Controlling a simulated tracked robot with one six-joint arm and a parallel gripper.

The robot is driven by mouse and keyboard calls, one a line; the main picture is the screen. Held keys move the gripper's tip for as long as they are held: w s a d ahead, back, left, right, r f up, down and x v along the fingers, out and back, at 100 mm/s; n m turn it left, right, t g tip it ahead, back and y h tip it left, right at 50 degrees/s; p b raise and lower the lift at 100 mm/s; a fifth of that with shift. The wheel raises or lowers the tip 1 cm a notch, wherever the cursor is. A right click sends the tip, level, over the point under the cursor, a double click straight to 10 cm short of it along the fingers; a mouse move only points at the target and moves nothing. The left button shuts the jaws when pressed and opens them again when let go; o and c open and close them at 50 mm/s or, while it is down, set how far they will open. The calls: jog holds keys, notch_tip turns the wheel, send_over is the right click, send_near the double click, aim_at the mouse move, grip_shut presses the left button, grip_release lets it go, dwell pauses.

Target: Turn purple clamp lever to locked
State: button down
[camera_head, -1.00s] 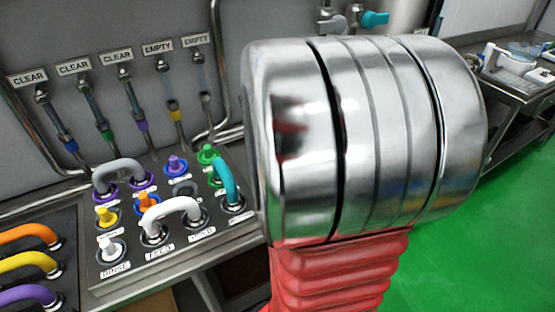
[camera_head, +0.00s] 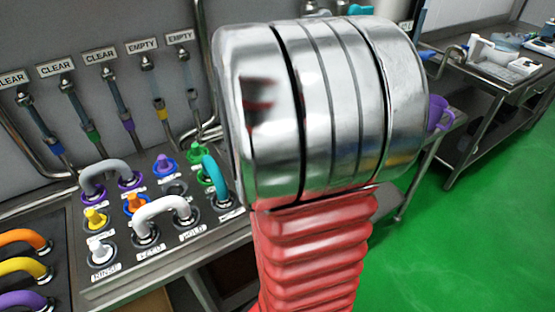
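No lever that I can surely tell as the purple clamp lever shows; one may be hidden behind my arm. Purple parts on the port panel (camera_head: 188,248) are the collars under the grey U-shaped hose (camera_head: 105,164) and a violet-blue plug (camera_head: 165,166) to its right. A purple hose (camera_head: 22,300) curves at the bottom left. A purple object (camera_head: 438,114), perhaps a cup or fitting, shows at the right edge of my arm, partly hidden. My chrome and red arm fills the middle. My gripper is out of view.
White (camera_head: 162,209) and teal (camera_head: 213,172) U-shaped hoses and several coloured plugs crowd the panel. Labelled sight tubes (camera_head: 88,120) line the wall behind. A steel table (camera_head: 500,75) with lab items stands at the back right. The green floor (camera_head: 430,240) is clear.

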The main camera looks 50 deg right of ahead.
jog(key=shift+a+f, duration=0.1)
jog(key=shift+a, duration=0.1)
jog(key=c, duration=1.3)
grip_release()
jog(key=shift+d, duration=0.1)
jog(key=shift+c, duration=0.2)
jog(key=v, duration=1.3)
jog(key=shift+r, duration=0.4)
